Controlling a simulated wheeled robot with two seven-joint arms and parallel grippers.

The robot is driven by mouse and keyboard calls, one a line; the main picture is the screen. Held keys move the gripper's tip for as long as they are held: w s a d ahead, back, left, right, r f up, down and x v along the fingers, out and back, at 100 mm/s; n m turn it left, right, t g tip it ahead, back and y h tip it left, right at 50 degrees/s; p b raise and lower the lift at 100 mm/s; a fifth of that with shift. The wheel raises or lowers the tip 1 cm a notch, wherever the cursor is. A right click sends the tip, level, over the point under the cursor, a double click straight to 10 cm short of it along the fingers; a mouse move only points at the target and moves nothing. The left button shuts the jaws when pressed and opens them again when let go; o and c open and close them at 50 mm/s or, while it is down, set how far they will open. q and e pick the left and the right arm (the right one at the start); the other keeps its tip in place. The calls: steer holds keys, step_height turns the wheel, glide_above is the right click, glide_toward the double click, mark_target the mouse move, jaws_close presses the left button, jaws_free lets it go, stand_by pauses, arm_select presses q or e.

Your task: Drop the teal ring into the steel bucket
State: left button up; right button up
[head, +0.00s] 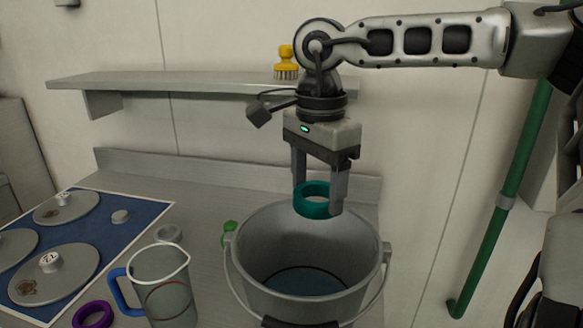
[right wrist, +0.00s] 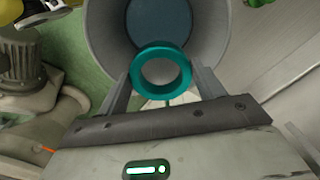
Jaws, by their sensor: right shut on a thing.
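The teal ring (head: 313,203) is held between the fingers of my right gripper (head: 318,200), above the back part of the steel bucket's mouth. The steel bucket (head: 255,262) stands upright on the counter, with a wire handle and a bluish bottom inside. In the right wrist view the teal ring (right wrist: 161,48) sits between the two fingertips of my right gripper (right wrist: 163,75), and the bucket (right wrist: 107,28) opens beyond it. My left gripper is not in either view.
A measuring jug (head: 165,290) with a blue handle stands left of the bucket, near a purple ring (head: 92,315). A blue mat (head: 125,238) with grey lids lies farther left. A shelf (head: 180,82) with a yellow brush (head: 286,58) is behind. A green pipe (head: 510,185) stands right.

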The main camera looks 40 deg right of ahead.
mark_target(318, 216)
steer(key=f, duration=0.3)
steer(key=f+b, duration=0.1)
steer(key=shift+s+f, duration=0.3)
steer(key=shift+s, duration=0.05)
steer(key=shift+f, duration=0.55)
steer(key=o, duration=1.1)
steer(key=shift+o, duration=0.2)
steer(key=shift+r, duration=0.1)
step_height(318, 216, up, 16)
steer(key=b, duration=0.1)
